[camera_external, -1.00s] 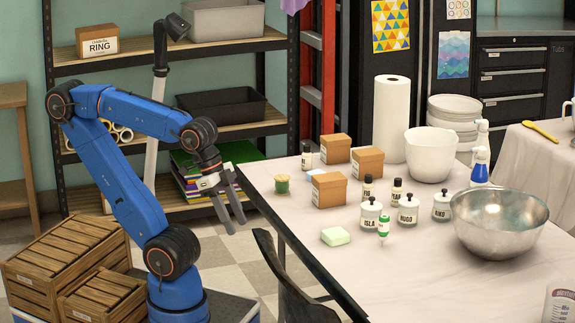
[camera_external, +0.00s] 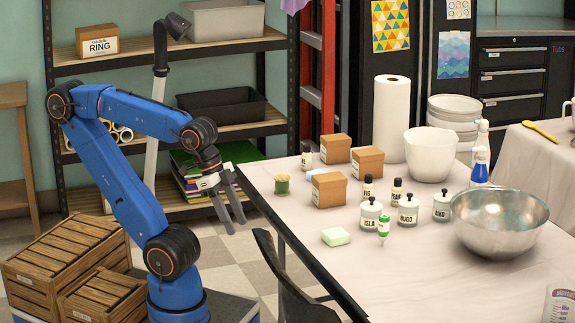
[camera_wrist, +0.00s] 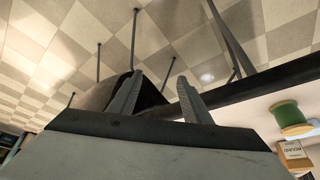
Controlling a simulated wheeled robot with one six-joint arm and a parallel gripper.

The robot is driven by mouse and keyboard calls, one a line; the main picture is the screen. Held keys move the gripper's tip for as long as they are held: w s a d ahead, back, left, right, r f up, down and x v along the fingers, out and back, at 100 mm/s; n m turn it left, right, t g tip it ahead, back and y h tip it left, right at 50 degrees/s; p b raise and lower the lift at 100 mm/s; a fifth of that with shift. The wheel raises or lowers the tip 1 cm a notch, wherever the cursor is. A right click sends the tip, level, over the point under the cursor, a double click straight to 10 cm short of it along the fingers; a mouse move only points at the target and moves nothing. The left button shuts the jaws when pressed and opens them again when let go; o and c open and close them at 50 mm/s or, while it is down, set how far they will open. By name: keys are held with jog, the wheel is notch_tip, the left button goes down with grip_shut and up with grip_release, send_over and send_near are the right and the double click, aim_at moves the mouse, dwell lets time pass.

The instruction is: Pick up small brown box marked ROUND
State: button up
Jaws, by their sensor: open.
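A small brown box marked ROUND (camera_wrist: 293,152) shows partly at the right edge of the wrist view, beside a green spool (camera_wrist: 288,117). In the external view three brown boxes stand on the table: a front one (camera_external: 329,190), a right one (camera_external: 367,162) and a back one (camera_external: 335,148). Their labels are too small to read there. My gripper (camera_external: 237,226) is open and empty, hanging off the table's left edge with fingers pointing down. Its two spread fingers (camera_wrist: 160,76) also show in the wrist view, with nothing between them.
The table (camera_external: 400,285) carries labelled jars (camera_external: 370,215), a green soap bar (camera_external: 336,236), a metal bowl (camera_external: 499,222), a white pot (camera_external: 430,154) and a paper roll (camera_external: 392,118). A dark chair (camera_external: 290,290) stands at the table's near left edge. Shelves (camera_external: 190,130) stand behind my arm.

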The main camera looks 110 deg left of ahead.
jog(key=o, duration=1.2)
jog(key=shift+o, duration=0.2)
jog(key=w+a+r+n+g, duration=0.1)
jog(key=w+a+r+n, duration=0.65)
jog(key=w+r, duration=0.35)
notch_tip(320, 180, up, 8)
jog(key=n+g, duration=0.4)
jog(key=n, duration=1.5)
send_over(368, 165)
jog(key=a, duration=0.3)
jog(key=f, duration=1.1)
jog(key=s+f, duration=0.1)
jog(key=f, duration=0.5)
